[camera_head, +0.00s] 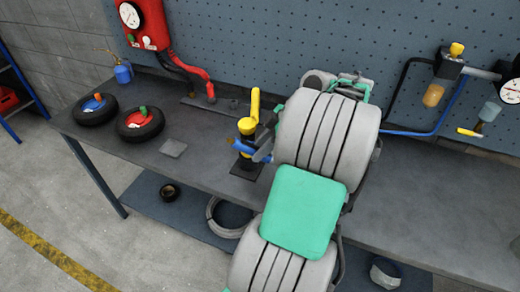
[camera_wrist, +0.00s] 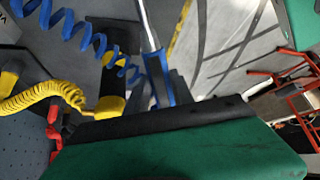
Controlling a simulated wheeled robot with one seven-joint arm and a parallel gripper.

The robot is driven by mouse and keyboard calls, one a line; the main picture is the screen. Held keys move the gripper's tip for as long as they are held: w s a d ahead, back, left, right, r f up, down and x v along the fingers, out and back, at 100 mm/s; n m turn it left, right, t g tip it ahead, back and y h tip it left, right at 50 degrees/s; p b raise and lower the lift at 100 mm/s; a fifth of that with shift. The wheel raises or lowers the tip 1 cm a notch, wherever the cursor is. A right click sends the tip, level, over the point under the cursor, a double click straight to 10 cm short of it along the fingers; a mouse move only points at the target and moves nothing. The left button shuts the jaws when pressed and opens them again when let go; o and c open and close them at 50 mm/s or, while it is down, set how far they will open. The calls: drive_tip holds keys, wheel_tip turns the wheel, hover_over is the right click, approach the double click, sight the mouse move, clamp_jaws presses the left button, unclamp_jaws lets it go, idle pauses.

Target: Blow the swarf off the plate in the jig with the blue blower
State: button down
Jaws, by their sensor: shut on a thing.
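My gripper (camera_head: 264,145), mostly hidden behind my arm in the head view, is shut on the blue blower (camera_head: 244,148). The blower also shows in the wrist view (camera_wrist: 158,80), with a bright metal tube and a blue coiled hose (camera_wrist: 68,30) near it. It is close beside a yellow blower (camera_head: 254,103) on a dark stand (camera_head: 245,168). No swarf can be made out.
Two black wheels (camera_head: 95,116) (camera_head: 141,132) and a blue oil can (camera_head: 122,73) stand at the bench's left. A red gauge panel (camera_head: 145,22) hangs on the pegboard. A yellow coiled hose (camera_wrist: 45,95) is near the gripper. The bench (camera_head: 420,195) is fairly clear at right.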

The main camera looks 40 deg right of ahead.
drive_tip(key=shift+w+d, duration=0.3)
drive_tip(key=shift+w, duration=0.05)
idle(1.1)
drive_tip(key=c, duration=1.6)
unclamp_jaws()
clamp_jaws()
idle(0.3)
